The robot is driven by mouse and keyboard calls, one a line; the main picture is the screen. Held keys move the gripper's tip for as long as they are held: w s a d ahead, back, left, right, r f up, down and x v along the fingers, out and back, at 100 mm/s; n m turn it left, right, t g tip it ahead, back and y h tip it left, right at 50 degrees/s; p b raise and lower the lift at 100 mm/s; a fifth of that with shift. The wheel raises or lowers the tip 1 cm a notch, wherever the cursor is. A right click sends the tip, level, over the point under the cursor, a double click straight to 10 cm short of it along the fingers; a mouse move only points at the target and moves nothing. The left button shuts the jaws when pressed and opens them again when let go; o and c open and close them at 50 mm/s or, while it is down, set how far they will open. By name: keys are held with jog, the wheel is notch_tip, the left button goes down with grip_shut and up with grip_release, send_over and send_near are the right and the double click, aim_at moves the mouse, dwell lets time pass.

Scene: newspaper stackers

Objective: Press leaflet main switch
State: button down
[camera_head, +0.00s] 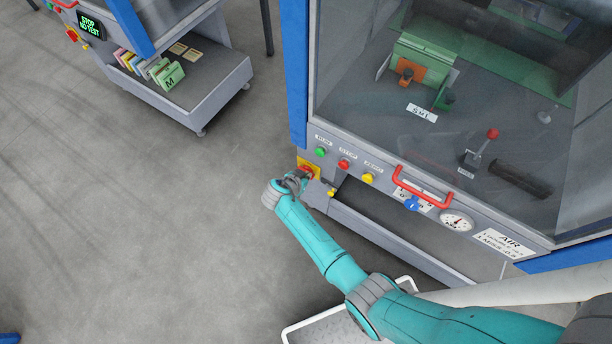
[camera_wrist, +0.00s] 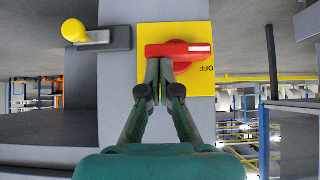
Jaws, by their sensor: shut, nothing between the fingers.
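The main switch is a red rotary knob (camera_wrist: 178,49) on a yellow plate (camera_wrist: 205,86) marked OFF, fixed to a grey machine post. In the wrist view the knob lies level, with a white mark at its right end. My gripper (camera_wrist: 160,64) is shut and empty, its fingertips at the lower edge of the knob; whether they touch it I cannot tell. In the head view the yellow plate (camera_head: 315,163) and part of the red knob (camera_head: 307,170) show just beyond my gripper (camera_head: 299,178). My wrist hides the rest of the knob there.
A yellow-knobbed lever (camera_wrist: 75,31) sits to the left of the switch in the wrist view. Green (camera_head: 320,152), red (camera_head: 344,164) and yellow (camera_head: 368,178) buttons line the panel, with a red handle (camera_head: 422,188) further right. Floor is clear at left.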

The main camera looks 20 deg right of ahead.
jog(key=shift+s+d+f+m+t+y, duration=0.3)
jog(key=shift+m+t+y, duration=0.2)
jog(key=shift+t, duration=0.3)
dwell(0.7)
jog(key=t, duration=0.1)
jog(key=f+m+t+y, duration=0.1)
jog(key=s+m+t+y, duration=0.1)
jog(key=shift+d+f+t, duration=0.25)
jog(key=shift+f+t, duration=0.05)
jog(key=shift+t, duration=0.1)
jog(key=shift+d+f, duration=0.1)
jog(key=shift+f, duration=0.75)
dwell(0.4)
jog(key=shift+f, duration=0.3)
jog(key=shift+w+f, duration=0.1)
jog(key=shift+f, duration=0.2)
jog(key=shift+w+a+f, duration=0.1)
jog(key=shift+a+f, duration=0.1)
jog(key=shift+f, duration=0.1)
dwell(0.6)
